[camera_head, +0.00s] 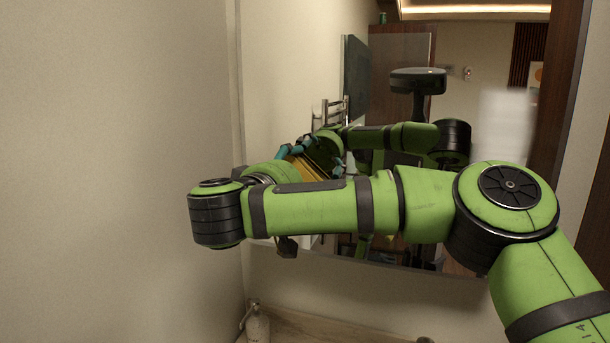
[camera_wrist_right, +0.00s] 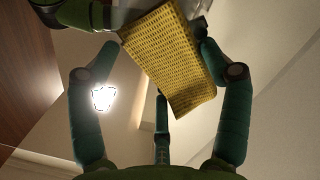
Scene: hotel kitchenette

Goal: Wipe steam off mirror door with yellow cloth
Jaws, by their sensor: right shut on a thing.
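The mirror door (camera_head: 470,105) fills the right half of the head view and reflects my own head and arm. A whitish, blurred patch of steam (camera_head: 505,130) shows on its right part. My right gripper (camera_head: 315,158) is at the mirror's left part, largely behind my own forearm. It is shut on the yellow cloth (camera_head: 304,170), of which only a small part shows. In the right wrist view the woven yellow cloth (camera_wrist_right: 170,58) hangs between the teal fingers of the right gripper (camera_wrist_right: 160,65). Whether the cloth touches the glass is unclear. My left gripper is out of view.
A plain wall (camera_head: 110,150) stands at the left, meeting the mirror side at a corner. Below the mirror is a counter (camera_head: 315,328) with a pale pump bottle (camera_head: 257,326) near the corner. A dark wooden edge (camera_head: 566,80) borders the mirror at the right.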

